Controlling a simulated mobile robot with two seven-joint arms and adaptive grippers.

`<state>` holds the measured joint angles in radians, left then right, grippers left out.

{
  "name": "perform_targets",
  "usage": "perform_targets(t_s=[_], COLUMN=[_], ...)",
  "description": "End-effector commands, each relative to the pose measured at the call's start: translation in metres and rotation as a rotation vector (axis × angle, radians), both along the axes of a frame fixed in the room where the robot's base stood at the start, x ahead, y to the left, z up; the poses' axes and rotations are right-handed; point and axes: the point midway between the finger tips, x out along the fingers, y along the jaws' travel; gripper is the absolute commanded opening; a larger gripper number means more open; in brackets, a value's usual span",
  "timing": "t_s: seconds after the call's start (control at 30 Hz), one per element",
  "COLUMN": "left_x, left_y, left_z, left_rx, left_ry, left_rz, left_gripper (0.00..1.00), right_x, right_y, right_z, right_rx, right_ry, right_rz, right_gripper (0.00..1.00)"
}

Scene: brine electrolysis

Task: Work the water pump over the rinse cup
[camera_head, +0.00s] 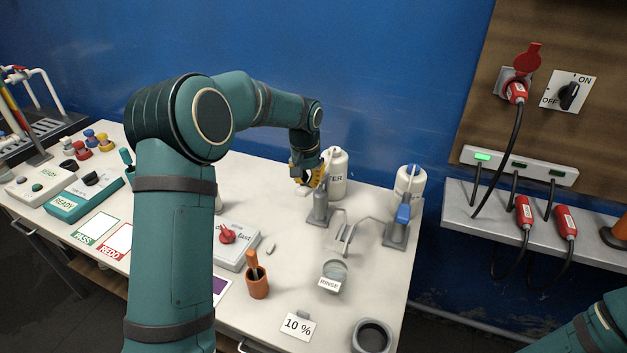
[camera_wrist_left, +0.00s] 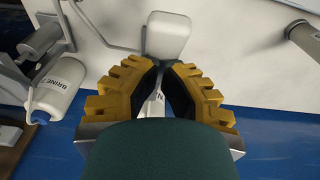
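My left gripper (camera_head: 312,177), with yellow fingers, is beside the water pump (camera_head: 321,207), a grey upright cylinder with a bent spout. The white water bottle (camera_head: 338,176) stands just behind. A pale block (camera_head: 302,192) shows below the fingers. In the left wrist view, the fingers (camera_wrist_left: 160,75) are apart, with a gap between their dark pads. A pale block (camera_wrist_left: 168,37) lies just beyond the tips, with a thin pale part below it in the gap. I cannot tell whether the fingers touch it. The rinse cup (camera_head: 335,270), clear and labelled RINSE, stands in front of the spouts. My right gripper is out of view.
The brine pump (camera_head: 396,233), with a blue paddle (camera_head: 403,214), stands right of the water pump; the brine bottle (camera_wrist_left: 55,98) is near it. An orange-brown pot (camera_head: 257,286), a grey box with a red knob (camera_head: 227,234) and a dark round holder (camera_head: 372,337) are nearer me.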

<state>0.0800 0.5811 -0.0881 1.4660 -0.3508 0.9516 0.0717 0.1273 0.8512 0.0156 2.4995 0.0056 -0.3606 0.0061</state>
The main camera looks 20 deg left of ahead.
Motion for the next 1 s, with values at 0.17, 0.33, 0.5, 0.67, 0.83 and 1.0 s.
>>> perform_targets(t_s=[0.17, 0.33, 0.5, 0.67, 0.83, 1.0], left_x=[0.0, 0.0, -0.001, -0.004, -0.006, -0.009], left_y=[0.0, 0.0, 0.0, 0.0, 0.0, 0.0], left_z=[0.0, 0.0, -0.011, -0.029, -0.048, -0.066], left_rx=[0.0, 0.0, 0.0, 0.0, 0.0, 0.0], left_ry=[0.0, 0.0, 0.001, 0.001, 0.001, 0.002], left_rz=[0.0, 0.0, 0.0, 0.0, 0.0, 0.0], left_gripper=[0.0, 0.0, 0.0, 0.0, 0.0, 0.0], right_x=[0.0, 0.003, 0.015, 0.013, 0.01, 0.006], right_y=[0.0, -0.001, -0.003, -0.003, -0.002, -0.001], right_z=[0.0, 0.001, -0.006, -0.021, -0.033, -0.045], right_rx=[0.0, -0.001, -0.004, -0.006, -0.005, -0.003], right_ry=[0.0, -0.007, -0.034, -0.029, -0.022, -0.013], right_rz=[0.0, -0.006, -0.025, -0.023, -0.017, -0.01], right_gripper=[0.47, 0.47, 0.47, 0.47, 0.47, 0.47])
